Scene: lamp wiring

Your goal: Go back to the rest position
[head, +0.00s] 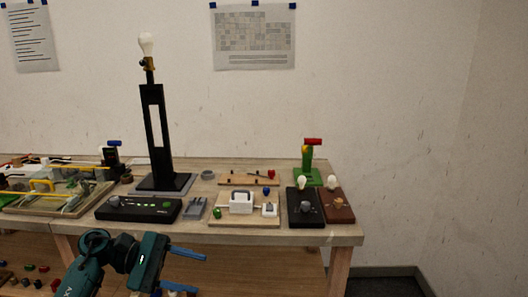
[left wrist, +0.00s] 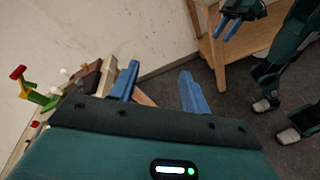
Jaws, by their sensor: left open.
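My left gripper (head: 201,273) is in front of the workbench's front edge, low in the head view. Its two blue fingers are spread apart, with nothing between them. The same open fingers show in the left wrist view (left wrist: 160,72), with grey floor and a table leg beyond. My right gripper (left wrist: 225,30) shows small at the top of the left wrist view, with its blue fingers pointing down-left. Whether it is open is too small to tell. It is not in the head view.
The wooden workbench (head: 340,233) carries a black lamp stand (head: 155,130) with a bulb, a black control box (head: 138,208), a green stand (head: 307,165) and bulb-holder blocks (head: 305,208). A lower shelf (head: 250,265) runs beneath. Floor right of the bench is clear.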

